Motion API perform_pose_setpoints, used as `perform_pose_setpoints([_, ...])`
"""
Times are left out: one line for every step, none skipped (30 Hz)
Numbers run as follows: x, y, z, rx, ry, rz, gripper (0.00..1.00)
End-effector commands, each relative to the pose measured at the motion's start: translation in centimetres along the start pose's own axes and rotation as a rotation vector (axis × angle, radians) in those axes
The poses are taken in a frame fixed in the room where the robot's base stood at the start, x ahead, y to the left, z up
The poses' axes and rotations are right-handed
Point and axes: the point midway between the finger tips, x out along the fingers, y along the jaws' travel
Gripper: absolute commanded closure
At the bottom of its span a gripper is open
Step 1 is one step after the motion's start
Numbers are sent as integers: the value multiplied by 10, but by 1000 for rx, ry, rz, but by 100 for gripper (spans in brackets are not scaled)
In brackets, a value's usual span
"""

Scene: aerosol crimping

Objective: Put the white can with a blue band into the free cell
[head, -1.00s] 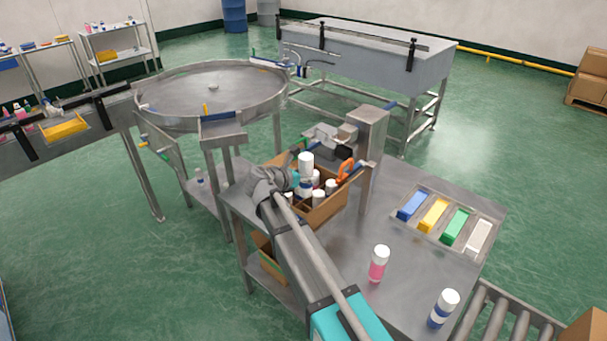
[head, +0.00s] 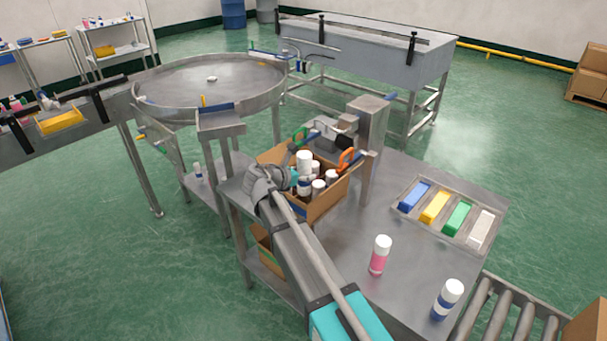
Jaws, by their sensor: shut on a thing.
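A white can with a blue band (head: 304,163) is upright in my gripper (head: 296,180), at the left part of the open cardboard box (head: 327,204). Its white top stands above the other cans, and its blue band shows near their height. My gripper is shut on it; the fingers are mostly hidden by my wrist, with only a bit of teal showing. Several white-topped cans (head: 331,177) stand in the box. The cell under the held can is hidden. Another white can with a blue band (head: 447,300) stands on the table's front right corner.
A can with a pink band (head: 380,255) stands on the metal table (head: 345,255). A tray (head: 441,238) with blue, yellow, green and white blocks lies at the right. A metal column (head: 369,135) and an orange-handled clamp (head: 346,160) are close behind the box.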

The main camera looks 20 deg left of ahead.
Motion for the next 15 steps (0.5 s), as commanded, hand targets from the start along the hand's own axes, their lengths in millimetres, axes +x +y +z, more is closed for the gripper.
perform_pose_setpoints([3, 0, -7, 0, -1, 0, 96])
perform_pose_setpoints([4, 0, -9, 0, -1, 0, 96])
perform_pose_setpoints([4, 0, -11, 0, -1, 0, 96])
perform_pose_setpoints([5, 0, -13, 0, -1, 0, 96])
perform_pose_setpoints([6, 0, -15, 0, -1, 0, 96])
perform_pose_setpoints([7, 0, -18, 0, -1, 1, 96])
perform_pose_setpoints([8, 0, -20, 0, -1, 1, 96])
perform_pose_setpoints([8, 0, -22, 0, -1, 1, 96])
perform_pose_setpoints([10, 0, -24, 0, -1, 1, 96])
perform_pose_setpoints([10, 0, -26, 0, -1, 1, 96])
perform_pose_setpoints([11, 0, -28, 0, -1, 1, 96])
perform_pose_setpoints([12, 0, -31, -1, -1, 1, 96])
perform_pose_setpoints([13, 0, -33, -1, -1, 1, 96])
perform_pose_setpoints([14, 0, -35, -1, -1, 1, 96])
perform_pose_setpoints([15, 1, -38, -1, -1, 1, 96])
